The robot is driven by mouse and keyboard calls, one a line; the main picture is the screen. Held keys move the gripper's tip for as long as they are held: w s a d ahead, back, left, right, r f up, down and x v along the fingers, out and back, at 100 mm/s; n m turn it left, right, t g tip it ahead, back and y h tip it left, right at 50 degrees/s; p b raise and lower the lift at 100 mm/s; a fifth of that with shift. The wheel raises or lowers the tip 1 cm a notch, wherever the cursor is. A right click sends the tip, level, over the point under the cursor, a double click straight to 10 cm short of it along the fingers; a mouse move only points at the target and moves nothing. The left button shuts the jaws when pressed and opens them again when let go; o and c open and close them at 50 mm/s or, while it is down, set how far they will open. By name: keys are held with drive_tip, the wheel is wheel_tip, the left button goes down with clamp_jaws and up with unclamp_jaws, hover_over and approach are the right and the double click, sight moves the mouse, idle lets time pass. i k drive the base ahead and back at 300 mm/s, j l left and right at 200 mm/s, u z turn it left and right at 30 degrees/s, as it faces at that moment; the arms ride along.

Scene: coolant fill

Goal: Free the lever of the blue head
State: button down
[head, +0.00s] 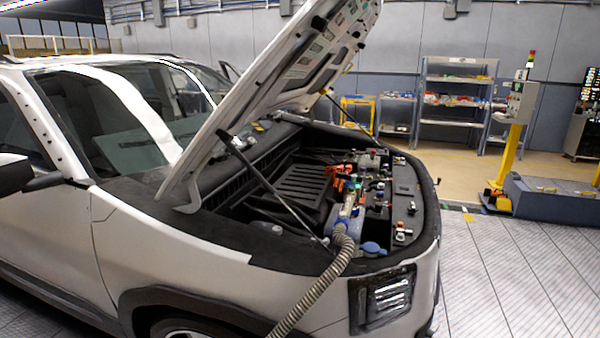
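A ribbed grey hose (316,290) rises from the bottom of the head view over the front wing of a white car. It ends at a small fill head (347,212) with pale, bluish and green parts, standing in the open engine bay. The head looks roughly upright and seated among the bay parts. Its lever is too small to make out, so I cannot tell its position. A blue cap (371,248) sits just in front of it, to the right of the hose. My gripper is not in this view.
The raised bonnet (275,80) leans over the bay, with a thin strut (268,180) crossing left of the head. Orange connectors (342,178) lie behind the head. The floor (520,265) right of the car is clear; a yellow post (508,155) stands beyond.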

sight(354, 178)
drive_tip(key=i+l, duration=0.15)
drive_tip(key=l, duration=0.15)
drive_tip(key=i+l, duration=0.15)
drive_tip(key=l, duration=0.2)
drive_tip(key=i+l, duration=0.15)
drive_tip(key=l, duration=0.15)
drive_tip(key=i+l, duration=0.15)
drive_tip(key=l, duration=0.15)
